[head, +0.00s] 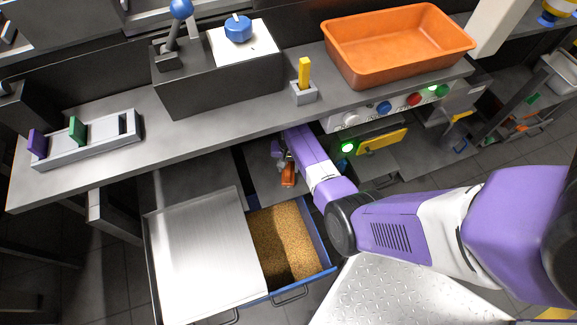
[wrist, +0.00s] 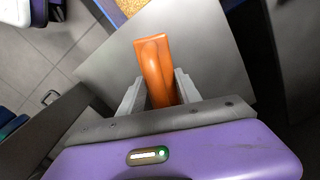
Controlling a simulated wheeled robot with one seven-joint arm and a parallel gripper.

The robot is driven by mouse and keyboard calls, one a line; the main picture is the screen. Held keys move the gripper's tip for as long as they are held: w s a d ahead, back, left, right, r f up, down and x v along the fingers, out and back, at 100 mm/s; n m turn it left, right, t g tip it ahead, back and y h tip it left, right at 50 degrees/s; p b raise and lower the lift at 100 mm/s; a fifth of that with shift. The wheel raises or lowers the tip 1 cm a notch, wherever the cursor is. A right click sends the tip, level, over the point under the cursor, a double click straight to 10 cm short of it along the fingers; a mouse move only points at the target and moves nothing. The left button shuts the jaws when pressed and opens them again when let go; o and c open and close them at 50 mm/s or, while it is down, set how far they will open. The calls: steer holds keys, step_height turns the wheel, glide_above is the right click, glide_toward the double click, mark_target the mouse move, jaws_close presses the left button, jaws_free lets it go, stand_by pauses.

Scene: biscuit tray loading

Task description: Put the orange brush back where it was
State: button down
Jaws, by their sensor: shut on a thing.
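The orange brush (head: 288,175) is held in my gripper (head: 284,163), just below the front edge of the grey counter. In the wrist view the brush (wrist: 154,62) stands out between the two grey fingers of my gripper (wrist: 157,88), which are shut on it. Its lower part is hidden between the fingers. A flat grey surface (wrist: 205,50) lies behind the brush in the wrist view; I cannot tell whether the brush touches it.
An open blue-edged drawer (head: 321,248) holds brown grains, partly covered by a metal sheet (head: 200,245). The counter (head: 215,128) carries an orange tray (head: 385,72), a yellow block in a grey holder (head: 304,95) and a grey rack (head: 105,147) with purple and green pieces.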

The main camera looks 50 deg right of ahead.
steer(key=c, duration=0.8)
jaws_free()
steer(key=shift+c, duration=0.2)
step_height(320, 180, up, 8)
steer(key=p, duration=0.8)
steer(key=shift+f, duration=0.15)
steer(key=shift+s, duration=0.15)
